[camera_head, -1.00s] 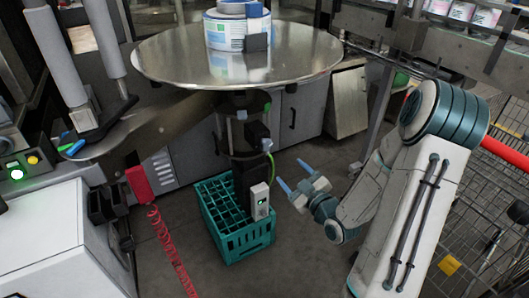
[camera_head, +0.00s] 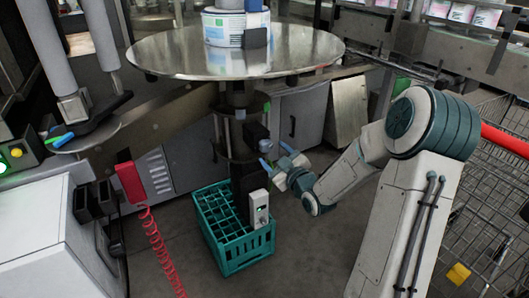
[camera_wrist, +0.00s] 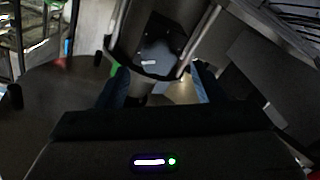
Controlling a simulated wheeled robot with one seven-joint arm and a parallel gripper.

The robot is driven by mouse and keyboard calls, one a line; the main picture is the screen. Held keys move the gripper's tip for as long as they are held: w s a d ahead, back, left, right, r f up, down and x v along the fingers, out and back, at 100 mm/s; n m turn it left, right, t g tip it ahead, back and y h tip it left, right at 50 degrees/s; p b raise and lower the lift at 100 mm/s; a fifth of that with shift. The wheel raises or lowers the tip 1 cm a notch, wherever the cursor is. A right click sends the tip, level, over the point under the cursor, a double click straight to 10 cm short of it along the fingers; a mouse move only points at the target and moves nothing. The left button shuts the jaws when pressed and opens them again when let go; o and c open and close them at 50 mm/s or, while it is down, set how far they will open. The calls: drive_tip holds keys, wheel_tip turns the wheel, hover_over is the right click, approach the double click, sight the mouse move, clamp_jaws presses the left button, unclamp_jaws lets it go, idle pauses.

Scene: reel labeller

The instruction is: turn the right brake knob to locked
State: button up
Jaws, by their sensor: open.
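Under the big metal disc (camera_head: 215,62), a dark column (camera_head: 238,150) carries a dark block with a small blue-grey knob-like part (camera_head: 264,146) on its right side. I take this for the right brake knob, but its lock position cannot be read. My gripper (camera_head: 275,156) is open, its blue fingers pointing left at this part, close to it; contact cannot be told. In the wrist view, a blue-grey shape with a white mark (camera_wrist: 150,60) sits on the dark housing ahead, between and beyond the blue fingertips of my gripper (camera_wrist: 160,85).
A teal crate (camera_head: 237,250) stands on the floor below, with a grey box with a small green light (camera_head: 259,210) at its edge. A labelled reel (camera_head: 235,30) sits on the disc. A red coiled hose (camera_head: 155,245) hangs left. A wire cart (camera_head: 495,195) is at right.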

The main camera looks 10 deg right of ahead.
sight(266, 149)
drive_tip(key=shift+x, duration=1.85)
drive_tip(key=c, duration=1)
drive_tip(key=shift+s+a, duration=0.1)
drive_tip(key=shift+a, duration=0.25)
drive_tip(key=shift+d+f, duration=0.1)
drive_tip(key=shift+d, duration=0.05)
drive_tip(key=shift+d+f, duration=0.2)
drive_tip(key=shift+d, duration=0.05)
drive_tip(key=o, duration=1)
drive_tip(key=shift+r, duration=0.15)
